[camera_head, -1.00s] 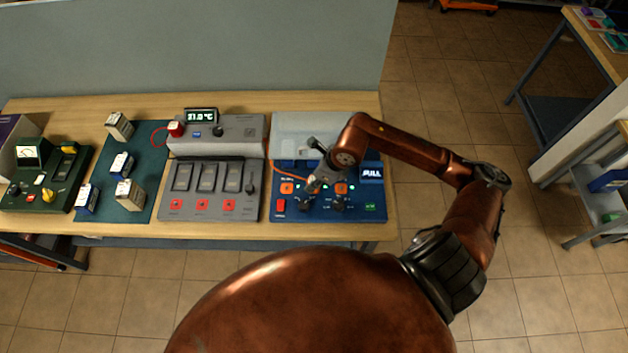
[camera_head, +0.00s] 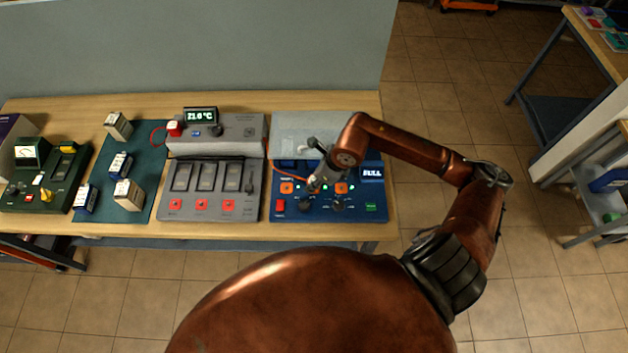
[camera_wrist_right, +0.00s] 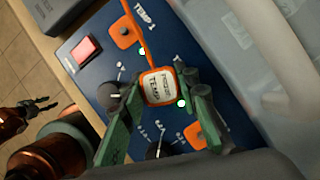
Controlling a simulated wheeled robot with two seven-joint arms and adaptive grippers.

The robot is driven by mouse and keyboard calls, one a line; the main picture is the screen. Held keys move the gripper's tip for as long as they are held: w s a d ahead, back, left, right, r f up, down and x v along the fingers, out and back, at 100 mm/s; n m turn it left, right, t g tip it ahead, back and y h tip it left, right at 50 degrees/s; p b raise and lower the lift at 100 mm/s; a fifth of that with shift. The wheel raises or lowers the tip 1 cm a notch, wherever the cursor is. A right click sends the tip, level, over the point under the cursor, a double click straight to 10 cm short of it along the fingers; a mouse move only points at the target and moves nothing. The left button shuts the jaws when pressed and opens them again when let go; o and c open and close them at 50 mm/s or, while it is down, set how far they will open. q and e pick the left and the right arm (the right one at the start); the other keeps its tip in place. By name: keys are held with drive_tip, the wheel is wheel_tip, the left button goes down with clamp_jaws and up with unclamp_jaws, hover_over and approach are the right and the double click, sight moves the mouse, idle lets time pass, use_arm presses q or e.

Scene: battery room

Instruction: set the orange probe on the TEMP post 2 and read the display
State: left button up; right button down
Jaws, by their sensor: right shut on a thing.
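The orange probe (camera_wrist_right: 158,87) has a white label reading TEMP and an orange cable running up from it. My right gripper (camera_wrist_right: 161,91) is shut on it, with one finger on each side. In the head view, my right gripper (camera_head: 316,183) is over the blue panel (camera_head: 352,207). An orange post pad (camera_wrist_right: 125,31) is beside the TEMP 1 lettering. Another orange pad (camera_wrist_right: 203,136), partly hidden by a finger, lies on the other side of the probe. The blue panel's display (camera_head: 372,173) seems to read FULL or BULL. My left gripper (camera_wrist_right: 38,107) is at the wrist view's left edge.
A red button (camera_wrist_right: 86,48) and dark knobs (camera_wrist_right: 114,97) are near the probe. A clear raised cover (camera_head: 310,128) stands behind the panel.

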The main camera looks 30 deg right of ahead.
drive_tip(key=shift+f+b, duration=0.35)
drive_tip(key=shift+f, duration=0.1)
drive_tip(key=c, duration=1.8)
unclamp_jaws()
drive_tip(key=shift+o, duration=0.2)
drive_tip(key=shift+r, duration=0.1)
drive_tip(key=p+v, duration=0.6)
drive_tip(key=v, duration=0.5)
